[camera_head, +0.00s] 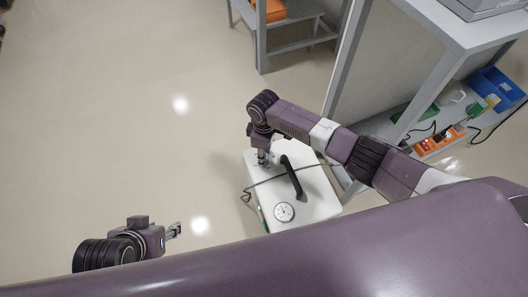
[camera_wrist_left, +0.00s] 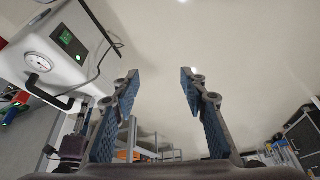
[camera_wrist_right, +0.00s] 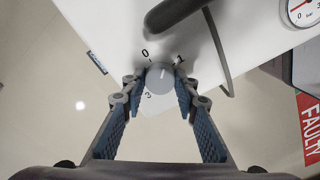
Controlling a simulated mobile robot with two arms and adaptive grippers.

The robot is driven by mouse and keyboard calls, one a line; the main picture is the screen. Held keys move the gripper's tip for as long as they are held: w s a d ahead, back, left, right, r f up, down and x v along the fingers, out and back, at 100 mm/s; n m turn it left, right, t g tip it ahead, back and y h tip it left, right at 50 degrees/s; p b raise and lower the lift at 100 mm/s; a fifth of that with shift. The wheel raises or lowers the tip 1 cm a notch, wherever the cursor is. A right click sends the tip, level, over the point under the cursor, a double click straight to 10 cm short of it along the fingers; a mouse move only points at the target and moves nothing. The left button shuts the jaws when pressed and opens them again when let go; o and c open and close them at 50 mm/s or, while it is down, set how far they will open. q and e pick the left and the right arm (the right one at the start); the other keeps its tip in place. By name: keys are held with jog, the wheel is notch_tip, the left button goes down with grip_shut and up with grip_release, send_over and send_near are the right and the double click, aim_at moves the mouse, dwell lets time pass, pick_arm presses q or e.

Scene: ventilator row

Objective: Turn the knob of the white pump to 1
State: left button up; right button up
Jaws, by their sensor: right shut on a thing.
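The white pump (camera_head: 315,197) stands on the floor below me, with a black handle (camera_head: 291,176) and a round gauge (camera_head: 284,212) on top. In the right wrist view its grey knob (camera_wrist_right: 159,78) sits among the marks 0, 1 and 3; a faint pale line on it seems to point up toward the 1 side. My right gripper (camera_wrist_right: 157,88) is shut on the knob, one finger on each side; in the head view it comes down at the pump's far left corner (camera_head: 262,157). My left gripper (camera_head: 175,230) is open and empty, left of the pump; its fingers are apart in the left wrist view (camera_wrist_left: 160,75).
A grey shelf frame (camera_head: 412,120) stands right of the pump, with a blue bin (camera_head: 498,88) and an orange power strip (camera_head: 438,143) low down. A dark hose or cable (camera_head: 262,184) crosses the pump top. Floor at left is clear.

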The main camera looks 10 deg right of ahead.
jog(key=shift+s+r+m, duration=0.1)
jog(key=shift+m, duration=0.2)
jog(key=shift+m+p, duration=1.1)
jog(key=shift+p, duration=0.05)
jog(key=m+p, duration=0.2)
jog(key=m, duration=0.1)
pick_arm(q)
notch_tip(320, 180, down, 8)
jog(key=s+g, duration=0.1)
jog(key=g, duration=0.1)
jog(key=shift+s+a, duration=0.2)
jog(key=shift+s, duration=0.1)
pick_arm(e)
jog(key=shift+m, duration=0.5)
jog(key=o, duration=1.1)
jog(key=shift+o, duration=0.2)
pick_arm(q)
jog(key=shift+r, duration=0.1)
